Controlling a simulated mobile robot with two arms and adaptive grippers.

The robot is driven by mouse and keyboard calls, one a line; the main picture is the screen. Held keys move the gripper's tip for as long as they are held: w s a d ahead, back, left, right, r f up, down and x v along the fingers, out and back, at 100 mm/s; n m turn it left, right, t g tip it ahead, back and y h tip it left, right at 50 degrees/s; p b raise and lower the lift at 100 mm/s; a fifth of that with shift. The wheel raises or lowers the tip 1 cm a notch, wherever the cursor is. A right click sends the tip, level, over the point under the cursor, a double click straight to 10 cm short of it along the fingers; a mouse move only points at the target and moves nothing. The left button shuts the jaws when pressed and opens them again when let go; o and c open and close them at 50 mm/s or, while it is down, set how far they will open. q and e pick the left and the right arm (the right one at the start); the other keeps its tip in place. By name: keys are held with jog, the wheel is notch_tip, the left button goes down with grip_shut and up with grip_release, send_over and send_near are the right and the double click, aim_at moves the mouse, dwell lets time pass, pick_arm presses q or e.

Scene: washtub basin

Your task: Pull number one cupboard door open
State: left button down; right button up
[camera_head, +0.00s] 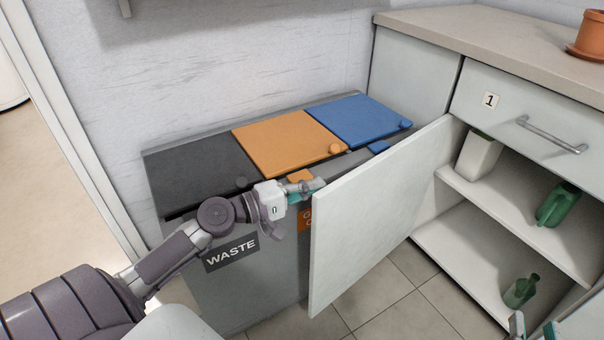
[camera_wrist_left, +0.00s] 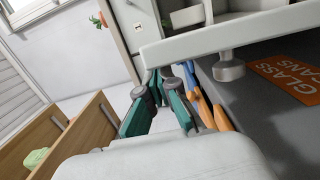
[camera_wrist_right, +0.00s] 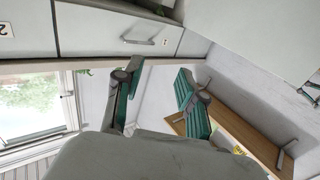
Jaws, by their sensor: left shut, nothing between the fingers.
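The number one cupboard door (camera_head: 375,215) is a pale panel standing wide open, swung out from the cabinet below the drawer with the "1" label (camera_head: 490,100). My left gripper (camera_head: 305,187) is shut and empty, on the door's outer side near its top free corner. In the left wrist view, a round knob (camera_wrist_left: 228,66) shows on the door, to the right of the left gripper's fingers (camera_wrist_left: 165,78); they look apart from it. My right gripper (camera_head: 533,328) shows only its fingertips at the bottom right; in the right wrist view its fingers (camera_wrist_right: 160,80) are spread and empty.
The open cupboard's shelves (camera_head: 520,225) hold a pale container (camera_head: 478,157) and green bottles (camera_head: 557,204). Grey waste bins (camera_head: 232,285) with black, orange and blue lids stand left of the door, close to my left arm. Tiled floor (camera_head: 385,290) is clear below the door.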

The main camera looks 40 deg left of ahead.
aim_at(315, 197)
pick_arm(q)
jog(key=d+p, duration=0.1)
jog(key=s+d+p, duration=0.1)
jog(key=d, duration=0.1)
jog(key=shift+d+r+y, duration=0.1)
jog(key=shift+r+y, duration=0.1)
jog(key=shift+y, duration=0.1)
jog(key=d, duration=0.1)
jog(key=d+p, duration=0.1)
jog(key=d, duration=0.1)
jog(key=shift+s+f+p, duration=0.1)
jog(key=shift+s+p, duration=0.2)
jog(key=shift+s, duration=0.05)
pick_arm(e)
jog(key=s+d+f+g+h, duration=0.3)
jog(key=s+d+f+g, duration=0.2)
jog(key=s+f+g, duration=0.5)
notch_tip(315, 197, down, 4)
jog(key=shift+s+r+g, duration=0.2)
jog(key=shift+s+g, duration=0.1)
jog(key=shift+g, duration=0.2)
